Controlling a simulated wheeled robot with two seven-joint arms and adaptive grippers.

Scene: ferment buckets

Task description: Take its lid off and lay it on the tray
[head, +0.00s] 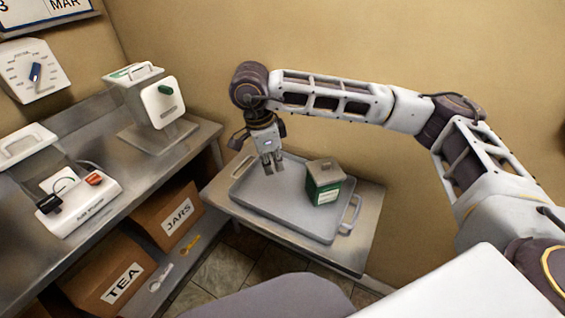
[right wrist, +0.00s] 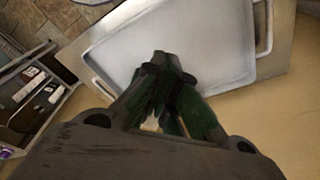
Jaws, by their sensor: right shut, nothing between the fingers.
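My right gripper (head: 272,168) hangs above the left part of a grey tray (head: 285,211). It is shut and empty, and its dark fingers meet in the right wrist view (right wrist: 160,65) over the bare tray (right wrist: 192,42). A green box-shaped container (head: 325,192) with a pale label stands upright on the tray, right of the gripper and apart from it. I cannot make out the container in the right wrist view. My left gripper is not in view.
The tray lies on a small metal table (head: 350,257) against the wall. A counter at left holds a white-lidded unit with a green knob (head: 165,89) and a white device (head: 80,206) with orange and black parts.

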